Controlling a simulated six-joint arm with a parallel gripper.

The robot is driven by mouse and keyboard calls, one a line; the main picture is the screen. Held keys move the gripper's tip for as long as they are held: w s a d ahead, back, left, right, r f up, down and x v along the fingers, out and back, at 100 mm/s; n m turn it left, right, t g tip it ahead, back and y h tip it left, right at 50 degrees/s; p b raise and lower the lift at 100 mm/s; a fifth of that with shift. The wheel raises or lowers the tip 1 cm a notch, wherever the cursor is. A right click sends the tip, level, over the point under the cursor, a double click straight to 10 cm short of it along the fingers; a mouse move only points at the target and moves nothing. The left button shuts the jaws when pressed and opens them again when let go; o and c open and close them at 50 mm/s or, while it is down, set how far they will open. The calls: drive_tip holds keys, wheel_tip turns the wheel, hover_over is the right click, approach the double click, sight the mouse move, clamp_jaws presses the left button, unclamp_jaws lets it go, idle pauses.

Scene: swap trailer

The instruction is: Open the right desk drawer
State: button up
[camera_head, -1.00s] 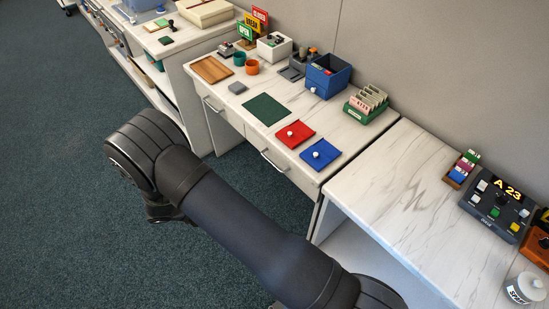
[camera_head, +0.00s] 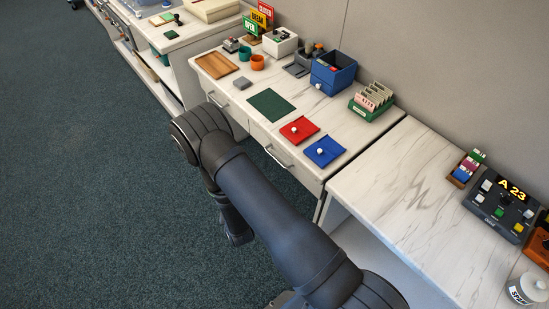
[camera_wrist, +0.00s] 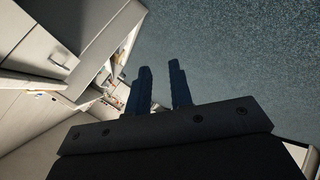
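The right desk drawer (camera_head: 302,175) is in the white marble-topped desk (camera_head: 350,118). It looks shut in the head view, with a pale bar handle (camera_head: 279,158) on its front. In the wrist view my gripper (camera_wrist: 158,72) shows two dark blue fingers, apart with nothing between them, over the carpet. A white front with a handle (camera_wrist: 64,60) is at the upper left of that view, away from the fingers; I cannot tell which drawer it is. In the head view my arm hangs in front of the desk, and the fingertips cannot be made out.
The left drawer's handle (camera_head: 217,100) is close to my arm in the picture. A red pad (camera_head: 299,130) and a blue pad (camera_head: 324,151), each with a white ball, lie above the right drawer. Another white table (camera_head: 405,185) stands at the right. Open carpet (camera_head: 90,190) lies left.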

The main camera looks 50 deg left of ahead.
drive_tip(key=w+d+r+m+t+y, duration=0.1)
drive_tip(key=w+d+r+t, duration=0.25)
drive_tip(key=w, duration=0.35)
drive_tip(key=m+t+y, duration=0.1)
drive_tip(key=t, duration=0.5)
approach(275, 158)
drive_tip(key=shift+y, duration=0.3)
drive_tip(key=x, duration=0.7)
drive_tip(key=f+x, duration=0.1)
drive_tip(key=x, duration=0.2)
drive_tip(key=shift+w+a, duration=0.2)
clamp_jaws()
